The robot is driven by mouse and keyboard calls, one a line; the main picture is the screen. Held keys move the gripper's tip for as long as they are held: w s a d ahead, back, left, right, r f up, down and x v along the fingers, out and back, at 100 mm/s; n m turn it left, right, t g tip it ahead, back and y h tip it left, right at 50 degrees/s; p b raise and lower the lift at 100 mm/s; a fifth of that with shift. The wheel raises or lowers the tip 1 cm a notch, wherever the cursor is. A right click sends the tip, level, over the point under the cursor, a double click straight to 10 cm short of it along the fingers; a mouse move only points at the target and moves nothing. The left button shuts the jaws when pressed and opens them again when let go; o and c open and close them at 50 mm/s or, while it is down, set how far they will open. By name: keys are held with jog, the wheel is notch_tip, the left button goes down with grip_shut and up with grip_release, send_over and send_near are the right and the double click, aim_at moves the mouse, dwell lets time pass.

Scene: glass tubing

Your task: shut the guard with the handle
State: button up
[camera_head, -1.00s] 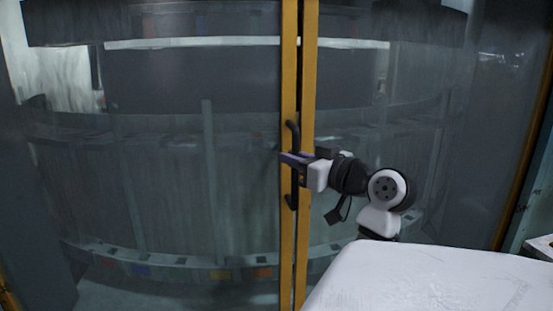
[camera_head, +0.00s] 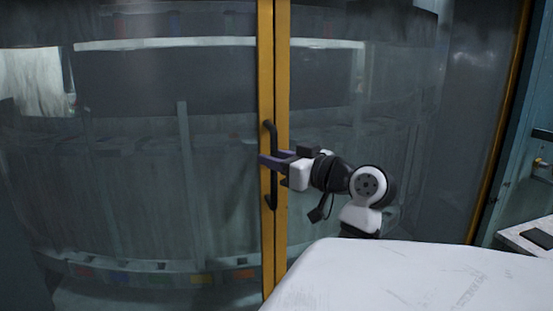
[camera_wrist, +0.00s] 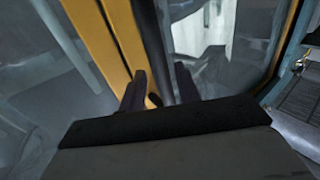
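The guard is a tall see-through panel (camera_head: 130,190) with a yellow edge post (camera_head: 266,60). It stands beside a second yellow post (camera_head: 283,70), with only a thin dark line between them. A black bowed handle (camera_head: 272,195) is upright on the guard's edge post. My gripper (camera_head: 271,160) is at the handle's middle, its purple fingers reaching across it. In the wrist view, the fingers (camera_wrist: 160,88) are apart, and a short dark piece, likely the handle (camera_wrist: 154,100), shows between them, nearer the left finger. Contact is hard to tell.
Another clear panel (camera_head: 410,100) continues to the right, up to a yellow post (camera_head: 500,120). A pale counter (camera_head: 525,232) with a dark flat item (camera_head: 538,238) is at the far right. Machinery shows dimly behind the panels.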

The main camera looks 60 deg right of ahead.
jog(key=b+v, duration=0.4)
jog(key=v, duration=0.9)
jog(key=shift+s, duration=0.35)
jog(key=shift+s, duration=0.1)
